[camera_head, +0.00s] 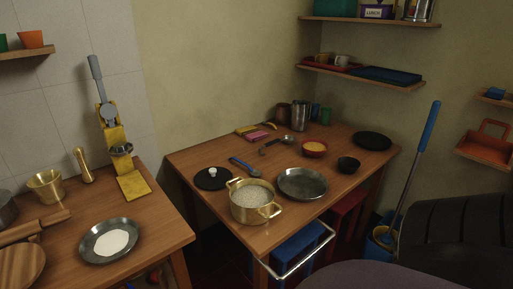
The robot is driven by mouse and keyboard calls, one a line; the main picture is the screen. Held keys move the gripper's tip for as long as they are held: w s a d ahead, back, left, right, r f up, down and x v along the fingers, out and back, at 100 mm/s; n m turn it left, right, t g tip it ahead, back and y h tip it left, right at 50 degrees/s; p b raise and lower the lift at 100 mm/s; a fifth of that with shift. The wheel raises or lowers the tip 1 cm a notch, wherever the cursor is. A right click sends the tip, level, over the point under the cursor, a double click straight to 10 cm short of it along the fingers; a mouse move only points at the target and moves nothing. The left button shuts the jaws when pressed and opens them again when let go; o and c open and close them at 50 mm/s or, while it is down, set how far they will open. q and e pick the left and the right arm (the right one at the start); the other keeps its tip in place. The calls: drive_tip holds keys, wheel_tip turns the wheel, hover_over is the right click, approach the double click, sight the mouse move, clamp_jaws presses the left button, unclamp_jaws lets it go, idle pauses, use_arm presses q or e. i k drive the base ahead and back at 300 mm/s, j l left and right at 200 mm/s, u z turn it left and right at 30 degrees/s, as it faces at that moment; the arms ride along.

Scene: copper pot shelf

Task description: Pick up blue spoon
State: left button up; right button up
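The blue spoon (243,166) lies on the middle wooden table (223,226), with its blue handle up and left and its end toward the brass pot. It rests between the black round lid (206,183) and the brass pot (255,213), behind the pot's rim. Nothing holds it. Neither of my grippers shows in the head view.
A metal pan (302,184) sits right of the pot, with a small black bowl (348,164) and a red bowl (315,149) behind. A ladle (275,145) lies farther back. A metal rail (300,258) runs along the table's front. A blue-handled mop (418,155) stands right.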

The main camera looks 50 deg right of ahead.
sight(254, 172)
drive_tip(key=k+l, duration=0.1)
drive_tip(key=l, duration=0.3)
drive_tip(key=k+l, duration=0.15)
drive_tip(key=l, duration=0.3)
drive_tip(key=k+l, duration=0.1)
drive_tip(key=l, duration=0.3)
drive_tip(key=k+l, duration=0.1)
drive_tip(key=l, duration=0.35)
